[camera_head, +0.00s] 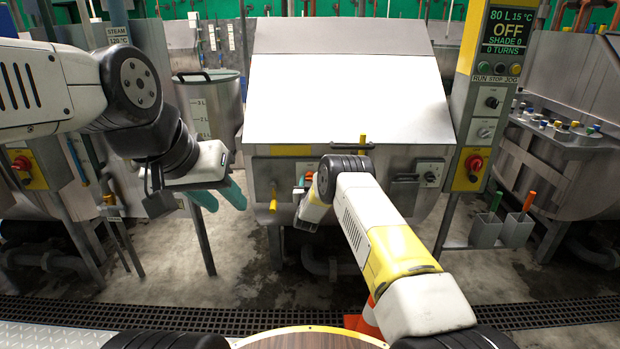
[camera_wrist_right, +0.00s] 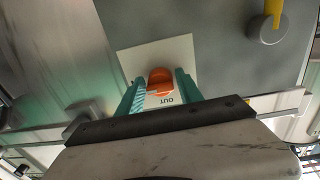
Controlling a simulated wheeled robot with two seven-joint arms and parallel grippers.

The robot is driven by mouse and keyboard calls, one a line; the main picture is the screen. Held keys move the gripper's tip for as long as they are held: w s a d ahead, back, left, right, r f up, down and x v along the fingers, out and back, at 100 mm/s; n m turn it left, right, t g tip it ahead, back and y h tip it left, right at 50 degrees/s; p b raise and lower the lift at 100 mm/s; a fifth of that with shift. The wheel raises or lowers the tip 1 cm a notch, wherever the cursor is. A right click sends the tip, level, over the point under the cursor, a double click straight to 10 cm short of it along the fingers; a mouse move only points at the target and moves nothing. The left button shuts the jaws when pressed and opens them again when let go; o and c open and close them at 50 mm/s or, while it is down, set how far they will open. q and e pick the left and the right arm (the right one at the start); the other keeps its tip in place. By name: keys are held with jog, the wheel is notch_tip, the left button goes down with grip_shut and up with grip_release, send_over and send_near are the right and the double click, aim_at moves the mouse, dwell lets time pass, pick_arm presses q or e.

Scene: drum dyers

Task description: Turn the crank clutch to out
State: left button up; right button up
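The crank clutch appears to be the orange knob (camera_wrist_right: 160,80) on a white plate in the right wrist view. The word OUT shows upside down on the plate near the gripper. My right gripper (camera_wrist_right: 160,88) has its teal fingers on either side of the knob, with a small gap visible; contact is hard to judge. In the head view the knob (camera_head: 307,179) is partly hidden by my right gripper (camera_head: 306,198) at the drum machine's front panel. My left gripper (camera_head: 221,197) is open and empty, left of the machine.
A yellow handle (camera_head: 273,202) sticks out on the panel's left, and a black switch (camera_head: 430,177) sits on its right. A control post (camera_head: 490,105) reads OFF and 0 turns. A steel vat (camera_head: 210,105) stands left.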

grip_shut()
jog(key=shift+n, duration=0.4)
jog(key=n, duration=0.3)
jog(key=shift+n, duration=0.4)
jog(key=n, duration=0.4)
jog(key=shift+n, duration=0.3)
jog(key=n, duration=0.4)
jog(key=shift+d+r+n+y, duration=0.1)
jog(key=shift+n+y, duration=0.2)
jog(key=shift+n, duration=2.4)
jog(key=shift+d, duration=0.1)
